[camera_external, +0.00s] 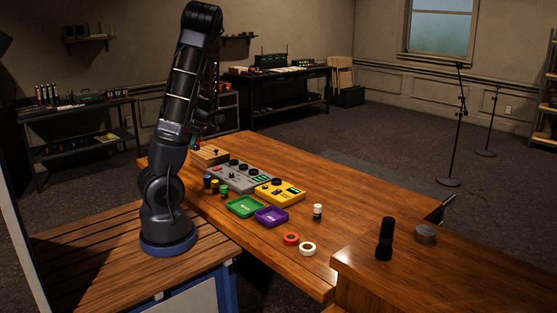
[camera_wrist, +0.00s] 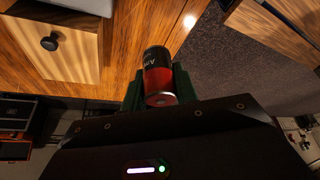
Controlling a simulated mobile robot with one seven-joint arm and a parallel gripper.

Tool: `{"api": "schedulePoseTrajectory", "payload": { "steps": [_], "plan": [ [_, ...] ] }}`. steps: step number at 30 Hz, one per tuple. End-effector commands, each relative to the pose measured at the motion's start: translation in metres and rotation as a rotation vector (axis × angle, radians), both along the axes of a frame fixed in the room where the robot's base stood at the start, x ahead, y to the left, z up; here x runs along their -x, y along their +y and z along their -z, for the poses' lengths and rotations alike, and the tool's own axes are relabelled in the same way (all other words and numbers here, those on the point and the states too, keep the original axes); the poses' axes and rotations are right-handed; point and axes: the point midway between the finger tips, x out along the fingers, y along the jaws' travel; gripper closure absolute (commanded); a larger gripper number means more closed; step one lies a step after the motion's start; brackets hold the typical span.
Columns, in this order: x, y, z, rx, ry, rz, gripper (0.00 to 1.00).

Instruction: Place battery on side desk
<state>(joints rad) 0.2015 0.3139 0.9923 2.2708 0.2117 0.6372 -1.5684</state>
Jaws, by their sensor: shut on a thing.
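In the wrist view the battery (camera_wrist: 157,75), a red and black cylinder with light lettering, sits between the dark green fingers of my gripper (camera_wrist: 158,84). The gripper is shut on it, and its metal end faces the camera. A wooden desk surface (camera_external: 455,270) at the lower right, possibly the side desk, bears a black upright object (camera_external: 385,238) and a round grey tin (camera_external: 425,234).
The main desk (camera_external: 350,185) holds grey (camera_external: 238,176) and yellow (camera_external: 280,192) mixers, green (camera_external: 245,207) and purple (camera_external: 271,217) trays, several small cylinders and two tape rolls (camera_external: 299,244). A wooden box with a black knob (camera_wrist: 50,43) is near my gripper. The main desk's right half is mostly clear.

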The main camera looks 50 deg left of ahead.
Motion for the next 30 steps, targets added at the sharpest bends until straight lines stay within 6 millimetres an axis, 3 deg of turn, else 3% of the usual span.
{"api": "schedulePoseTrajectory", "payload": {
  "steps": [15,30],
  "plan": [
    [0.001,0.000,0.104,0.001,0.004,-0.002,0.97],
    [0.000,0.000,0.147,0.000,0.002,0.001,0.97]
  ]
}}
